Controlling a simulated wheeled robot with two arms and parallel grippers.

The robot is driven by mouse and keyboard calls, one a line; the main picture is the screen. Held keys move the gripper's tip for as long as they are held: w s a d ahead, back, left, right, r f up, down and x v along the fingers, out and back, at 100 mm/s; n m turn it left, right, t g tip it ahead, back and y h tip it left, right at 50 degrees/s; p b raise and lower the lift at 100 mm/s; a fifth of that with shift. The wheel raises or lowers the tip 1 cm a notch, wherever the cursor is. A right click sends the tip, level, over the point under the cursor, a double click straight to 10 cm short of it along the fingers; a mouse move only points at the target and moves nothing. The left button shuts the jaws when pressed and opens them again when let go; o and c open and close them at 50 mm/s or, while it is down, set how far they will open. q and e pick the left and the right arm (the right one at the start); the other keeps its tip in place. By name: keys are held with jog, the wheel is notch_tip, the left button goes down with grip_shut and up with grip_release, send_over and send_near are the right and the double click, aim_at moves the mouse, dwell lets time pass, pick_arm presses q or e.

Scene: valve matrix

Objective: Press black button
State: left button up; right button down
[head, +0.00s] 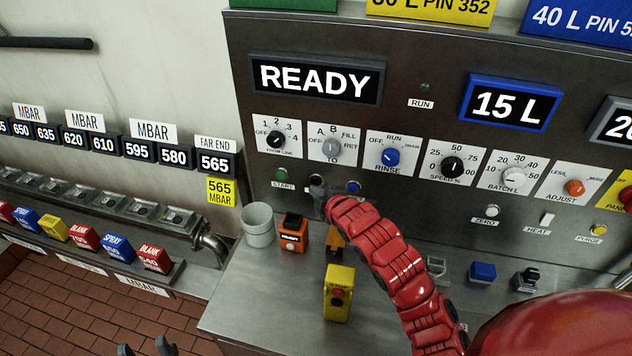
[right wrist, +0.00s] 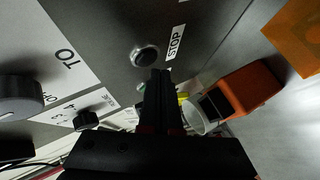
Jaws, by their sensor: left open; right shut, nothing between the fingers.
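The black button (right wrist: 146,55) sits in a round metal ring on the steel panel, beside a label (right wrist: 175,42) reading STOP, in the right wrist view. My right gripper (right wrist: 160,76) is shut and empty, its fingertips very close to the button's lower edge; I cannot tell if they touch. My left gripper (head: 146,348) is open at the bottom left edge, far from the panel.
Knobs, such as the black FROM LINE knob (head: 276,139) and the grey TO knob (head: 331,147), stick out above the buttons. A grey cup (head: 258,226), an orange device (head: 292,234) and a yellow box with a red button (head: 338,294) stand on the steel counter (head: 262,293) below.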

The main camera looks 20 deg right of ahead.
jog(key=s+a, duration=0.2)
jog(key=s, duration=0.2)
jog(key=shift+s+a, duration=0.1)
jog(key=shift+a, duration=0.3)
dwell(1.5)
